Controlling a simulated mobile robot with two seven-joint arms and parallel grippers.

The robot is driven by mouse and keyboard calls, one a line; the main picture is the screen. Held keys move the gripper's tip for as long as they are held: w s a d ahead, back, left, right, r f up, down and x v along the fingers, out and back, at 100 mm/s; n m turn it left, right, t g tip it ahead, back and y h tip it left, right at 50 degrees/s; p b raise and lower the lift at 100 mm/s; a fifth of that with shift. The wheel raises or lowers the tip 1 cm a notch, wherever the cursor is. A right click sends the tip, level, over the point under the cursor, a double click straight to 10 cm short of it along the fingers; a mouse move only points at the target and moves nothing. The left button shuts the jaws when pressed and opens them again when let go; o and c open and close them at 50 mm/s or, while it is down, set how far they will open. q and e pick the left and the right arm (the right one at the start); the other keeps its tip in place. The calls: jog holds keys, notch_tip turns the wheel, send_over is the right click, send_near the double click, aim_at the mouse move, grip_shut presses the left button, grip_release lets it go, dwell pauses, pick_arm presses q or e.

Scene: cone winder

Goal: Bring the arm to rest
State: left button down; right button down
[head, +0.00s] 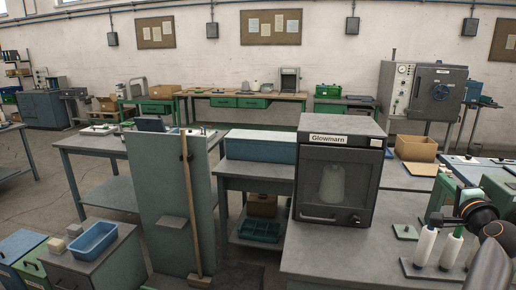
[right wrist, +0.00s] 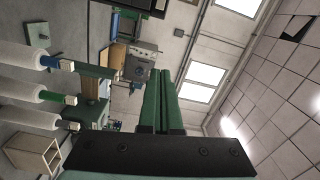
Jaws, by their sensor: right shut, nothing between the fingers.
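My right arm comes in at the lower right of the head view. Its gripper (head: 441,192) points away from me, above the grey bench (head: 340,262). In the right wrist view the two green fingers (right wrist: 158,100) lie side by side and hold nothing. My left gripper is in neither view. White yarn bobbins with coloured tips stand on the bench below the right gripper (head: 425,246); several show at the left of the wrist view (right wrist: 35,90). The gripper is apart from them.
A dark cabinet (head: 309,212) labelled Glowmarn, with a white cone inside, stands on the bench left of the gripper. A cardboard box (head: 416,148) is behind it. A tall grey-green panel with a wooden pole (head: 187,190) stands further left. Bare bench top lies in front of the cabinet.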

jog(key=s+d+r+h, duration=0.2)
jog(key=s+d+r, duration=0.25)
jog(key=d, duration=0.25)
jog(key=s+d+r+g+h, duration=0.1)
jog(key=s+d+r+h, duration=0.3)
jog(key=d, duration=0.3)
jog(key=s+d+r+h, duration=0.1)
jog(key=s+d+r, duration=0.4)
jog(key=s+d, duration=0.15)
jog(key=w+a+f+n+g+y, duration=0.15)
jog(key=a+f+n, duration=0.45)
jog(key=f, duration=0.6)
jog(key=a+f+n+g+y, duration=0.1)
jog(key=a+f+n+y, duration=0.2)
jog(key=a+f+n, duration=0.55)
jog(key=w+a+f+n+g+y, duration=0.15)
jog(key=a+f, duration=0.35)
jog(key=f, duration=1)
jog(key=s+a+f+n+g+y, duration=0.25)
jog(key=s+a+f+n, duration=0.25)
jog(key=s+a+f, duration=0.7)
jog(key=s+a+f+n+g+y, duration=0.2)
jog(key=s+a+f+n+y, duration=0.2)
jog(key=s+a+f, duration=0.65)
jog(key=s+a+m, duration=0.2)
jog(key=a+m, duration=0.2)
jog(key=a, duration=0.4)
jog(key=shift+s+a+r+m+t, duration=0.25)
jog(key=shift+m+t, duration=0.15)
jog(key=shift+t, duration=0.05)
